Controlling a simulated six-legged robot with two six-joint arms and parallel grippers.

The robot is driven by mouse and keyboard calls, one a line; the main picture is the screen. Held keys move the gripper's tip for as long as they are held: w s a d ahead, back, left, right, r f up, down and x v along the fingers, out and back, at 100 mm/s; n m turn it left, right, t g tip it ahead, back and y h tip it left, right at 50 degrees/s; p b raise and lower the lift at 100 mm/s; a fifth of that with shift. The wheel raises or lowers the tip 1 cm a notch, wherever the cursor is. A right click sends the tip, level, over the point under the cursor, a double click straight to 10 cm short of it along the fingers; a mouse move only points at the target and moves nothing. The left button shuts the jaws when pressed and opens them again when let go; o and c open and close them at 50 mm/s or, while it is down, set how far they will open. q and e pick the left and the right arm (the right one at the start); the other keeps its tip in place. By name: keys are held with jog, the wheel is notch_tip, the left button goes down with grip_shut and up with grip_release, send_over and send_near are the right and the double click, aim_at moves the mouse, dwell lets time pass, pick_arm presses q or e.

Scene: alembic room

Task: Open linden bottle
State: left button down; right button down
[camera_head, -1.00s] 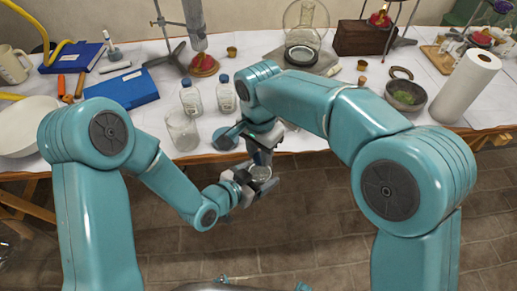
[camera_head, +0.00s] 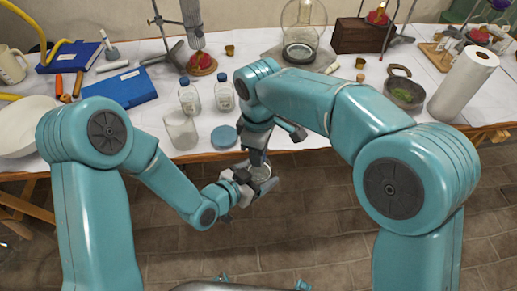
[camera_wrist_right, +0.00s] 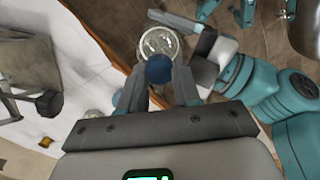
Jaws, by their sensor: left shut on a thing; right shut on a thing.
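A clear glass bottle (camera_head: 264,187) is held over the floor in front of the table edge. My left gripper (camera_head: 250,183) is shut on its body from the left. In the right wrist view the bottle (camera_wrist_right: 160,42) shows as a round glass shape with whitish patches, and my left gripper (camera_wrist_right: 190,45) reaches it from the right. My right gripper (camera_wrist_right: 159,88) points at it from above, shut on a blue cap (camera_wrist_right: 158,70). The cap overlaps the bottle's near edge in that view; I cannot tell whether they touch. In the head view my right gripper (camera_head: 258,160) hides the cap.
On the table (camera_head: 290,140) stand two bottles with blue caps (camera_head: 190,97) (camera_head: 224,93), a glass beaker (camera_head: 181,130) and a flat blue disc (camera_head: 224,137) near the front edge. A paper roll (camera_head: 463,85) and a dark bowl (camera_head: 404,92) stand right. The floor below is clear.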

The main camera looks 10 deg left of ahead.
jog(key=n, duration=0.5)
jog(key=shift+a+r+n, duration=0.1)
jog(key=shift+a+n, duration=0.1)
jog(key=shift+n, duration=0.1)
jog(key=n, duration=0.2)
jog(key=shift+n, duration=0.4)
jog(key=n, duration=0.5)
jog(key=shift+w+d, duration=0.1)
jog(key=shift+w, duration=0.05)
jog(key=n, duration=0.5)
jog(key=shift+w, duration=0.1)
jog(key=n, duration=0.5)
jog(key=shift+w, duration=0.15)
jog(key=n, duration=0.2)
jog(key=shift+w+d+n, duration=0.1)
jog(key=shift+n, duration=0.2)
jog(key=c, duration=0.8)
grip_release()
